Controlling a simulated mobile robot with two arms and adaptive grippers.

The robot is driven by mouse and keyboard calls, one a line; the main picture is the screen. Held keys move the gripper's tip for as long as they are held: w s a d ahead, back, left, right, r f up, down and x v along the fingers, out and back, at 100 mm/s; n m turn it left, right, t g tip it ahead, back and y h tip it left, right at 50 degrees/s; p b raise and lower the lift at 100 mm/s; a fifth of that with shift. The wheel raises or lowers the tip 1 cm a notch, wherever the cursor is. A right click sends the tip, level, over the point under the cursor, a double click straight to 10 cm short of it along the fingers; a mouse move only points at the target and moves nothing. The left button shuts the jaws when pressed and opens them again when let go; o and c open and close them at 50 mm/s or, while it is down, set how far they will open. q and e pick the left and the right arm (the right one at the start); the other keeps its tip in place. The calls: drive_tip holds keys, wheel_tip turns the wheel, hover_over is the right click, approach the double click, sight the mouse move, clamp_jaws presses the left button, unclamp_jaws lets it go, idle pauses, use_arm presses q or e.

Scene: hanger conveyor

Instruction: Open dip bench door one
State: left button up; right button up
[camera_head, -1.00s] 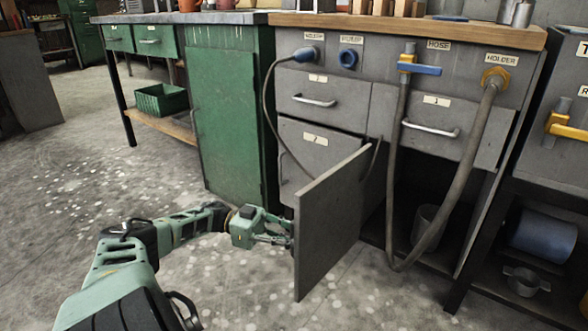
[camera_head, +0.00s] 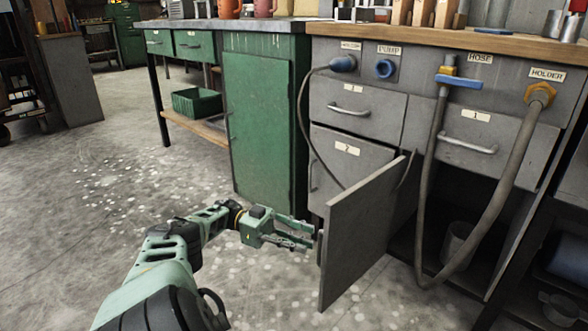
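The grey dip bench (camera_head: 418,104) stands at the right with a wooden top. Its grey door (camera_head: 362,232), below the drawers, stands swung far out into the room, showing the dark inside of the bench behind it. A small handle (camera_head: 320,246) shows at the door's free left edge. My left gripper (camera_head: 308,234) is just left of that edge, with its two fingers spread and nothing seen between them. The fingertips are close to the handle; I cannot tell whether they touch it. My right gripper is out of view.
A thick grey hose (camera_head: 488,222) hangs in a loop in front of the bench, right of the door. A green cabinet (camera_head: 262,125) stands to the left. A metal pot (camera_head: 458,245) is inside the bench. The floor at left is clear.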

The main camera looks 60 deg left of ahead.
use_arm(q)
drive_tip(key=shift+v, duration=0.85)
drive_tip(key=shift+s, duration=0.1)
